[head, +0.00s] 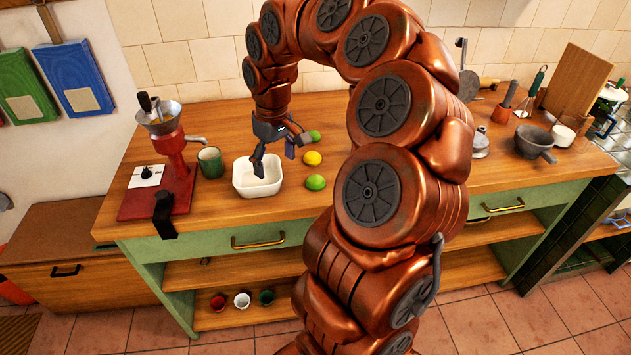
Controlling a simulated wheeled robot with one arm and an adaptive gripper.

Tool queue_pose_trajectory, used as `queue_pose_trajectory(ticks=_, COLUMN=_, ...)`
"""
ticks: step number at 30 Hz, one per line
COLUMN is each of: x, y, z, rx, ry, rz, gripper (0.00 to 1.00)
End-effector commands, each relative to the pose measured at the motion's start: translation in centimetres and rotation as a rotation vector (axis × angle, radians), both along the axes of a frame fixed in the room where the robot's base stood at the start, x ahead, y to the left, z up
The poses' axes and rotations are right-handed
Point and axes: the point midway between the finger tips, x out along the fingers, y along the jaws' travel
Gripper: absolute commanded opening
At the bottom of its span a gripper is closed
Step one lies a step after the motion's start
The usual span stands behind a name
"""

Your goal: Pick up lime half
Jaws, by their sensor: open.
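Two green, lime-like fruits lie on the wooden counter, right of the white tub. The nearer green fruit (315,182) lies by the front, and the farther green fruit (315,136) lies behind a yellow lemon-like fruit (312,158). They are too small for me to tell which, if either, is a lime half. My gripper (275,163) is open and points down over the back of the white tub (258,189), left of the fruits. Its fingers hold nothing that I can see. They hide part of the tub and of the counter behind.
A green mug (210,162) and a red grinder (172,165) stand left of the tub. My arm hides the middle of the counter (230,212). At the right are a dark mortar-like pot (534,142), a white cup (563,137) and a wooden board (577,80).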

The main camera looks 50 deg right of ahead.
Motion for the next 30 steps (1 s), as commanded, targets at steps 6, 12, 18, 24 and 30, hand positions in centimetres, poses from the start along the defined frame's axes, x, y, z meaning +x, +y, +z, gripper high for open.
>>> queue_pose_trajectory(ticks=6, x=0.5, y=-8.5, z=-3.2, rx=-0.015, ry=0.016, rz=-0.121, gripper=0.84)
queue_pose_trajectory(ticks=12, x=-0.2, y=-11.7, z=-4.6, rx=-0.027, ry=0.031, rz=-0.168, gripper=0.84)
queue_pose_trajectory(ticks=18, x=-0.4, y=-12.0, z=-6.2, rx=-0.028, ry=0.037, rz=-0.172, gripper=0.84)
queue_pose_trajectory(ticks=24, x=-0.5, y=-12.0, z=-7.7, rx=-0.028, ry=0.034, rz=-0.171, gripper=0.84)
queue_pose_trajectory(ticks=30, x=-1.2, y=-12.1, z=-9.8, rx=-0.025, ry=0.033, rz=-0.172, gripper=0.84)
